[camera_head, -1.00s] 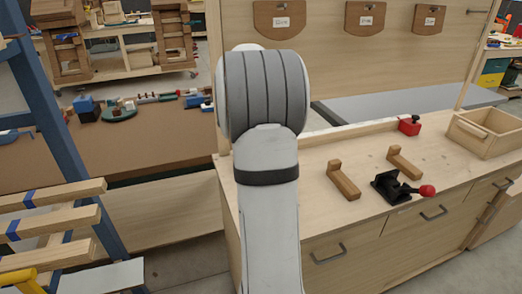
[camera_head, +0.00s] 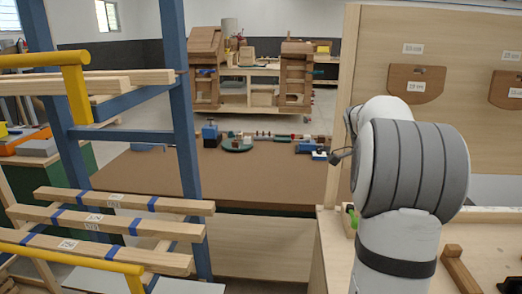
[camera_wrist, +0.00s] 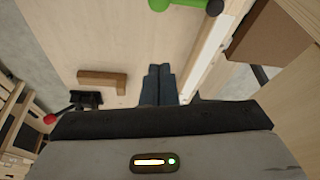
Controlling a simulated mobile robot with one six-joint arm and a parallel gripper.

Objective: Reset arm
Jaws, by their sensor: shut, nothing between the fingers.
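My gripper (camera_wrist: 160,72) shows in the wrist view with its two dark fingers together and nothing between them. It is over the light wood workbench top (camera_wrist: 100,45). A brown wooden L-shaped block (camera_wrist: 103,79) lies on the bench to the left of the fingers, apart from them. In the head view my grey and white arm stands at the right, and the gripper itself does not show there.
A black clamp with a red knob (camera_wrist: 50,119) is on the bench. A green object (camera_wrist: 180,3) is near the bench edge. In the head view a blue rack with wooden bars (camera_head: 110,222) stands left. Behind is a brown-topped table (camera_head: 270,180).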

